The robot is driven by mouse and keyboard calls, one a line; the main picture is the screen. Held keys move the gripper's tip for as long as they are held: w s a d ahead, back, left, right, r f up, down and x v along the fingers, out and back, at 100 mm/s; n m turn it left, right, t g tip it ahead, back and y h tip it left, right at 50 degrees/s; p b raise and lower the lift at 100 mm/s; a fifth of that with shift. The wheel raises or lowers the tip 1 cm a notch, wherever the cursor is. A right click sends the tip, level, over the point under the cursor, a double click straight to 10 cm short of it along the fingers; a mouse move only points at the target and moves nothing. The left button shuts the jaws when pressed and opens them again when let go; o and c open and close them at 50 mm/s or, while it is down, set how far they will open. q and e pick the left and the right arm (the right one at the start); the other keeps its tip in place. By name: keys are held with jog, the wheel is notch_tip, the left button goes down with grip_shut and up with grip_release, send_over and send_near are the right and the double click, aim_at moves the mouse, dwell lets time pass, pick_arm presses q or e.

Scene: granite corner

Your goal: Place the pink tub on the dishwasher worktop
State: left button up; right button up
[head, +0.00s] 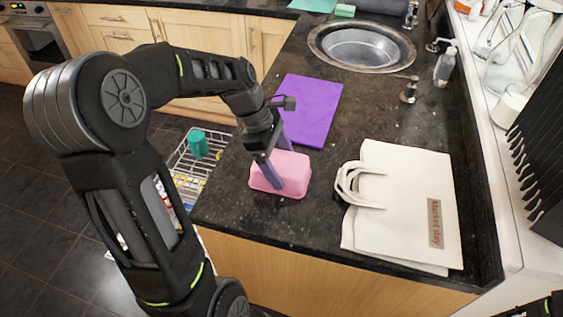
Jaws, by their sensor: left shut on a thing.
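The pink tub (296,174) is at the near left part of the dark granite worktop (288,222), in front of the purple board. My left gripper (276,171) comes down on it from above, with its fingers at the tub, and is shut on it. The tub looks upright, at or just above the worktop surface; I cannot tell whether it touches. The open dishwasher rack (183,168) shows below the worktop's left edge. My right gripper is not in view.
A purple board (308,108) lies behind the tub. A white bag (400,205) lies to its right. A round sink (362,46) and a soap bottle (445,66) are farther back. A green cup (197,143) is in the rack. Bare worktop lies in front of the tub.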

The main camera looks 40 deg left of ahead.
pick_arm(q)
jog(key=o, duration=1.3)
jog(key=shift+f, duration=0.1)
jog(key=v, duration=1.2)
